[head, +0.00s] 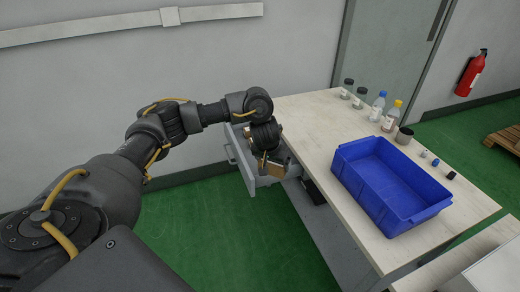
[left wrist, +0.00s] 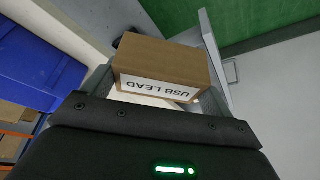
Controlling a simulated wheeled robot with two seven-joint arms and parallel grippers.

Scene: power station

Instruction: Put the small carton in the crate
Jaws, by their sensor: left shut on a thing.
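The small carton (head: 276,169) is a brown box held in my left gripper (head: 264,158), over the open drawer at the table's left end. In the left wrist view the carton (left wrist: 165,62) fills the space ahead of the gripper, and its white label reads "USB LEAD", upside down. The fingers are mostly hidden. The blue crate (head: 362,196) stands on the table to the right of the gripper, open at the top, and its visible inside looks empty. A blue wall of it also shows at the left of the left wrist view (left wrist: 38,62). My right gripper is out of view.
The grey drawer (head: 240,165) stands open beside the wooden table (head: 305,122). Several bottles and jars (head: 378,105) and a dark cup (head: 401,138) stand behind the crate. Small items (head: 436,162) lie to its right. The table is bare in front of the crate.

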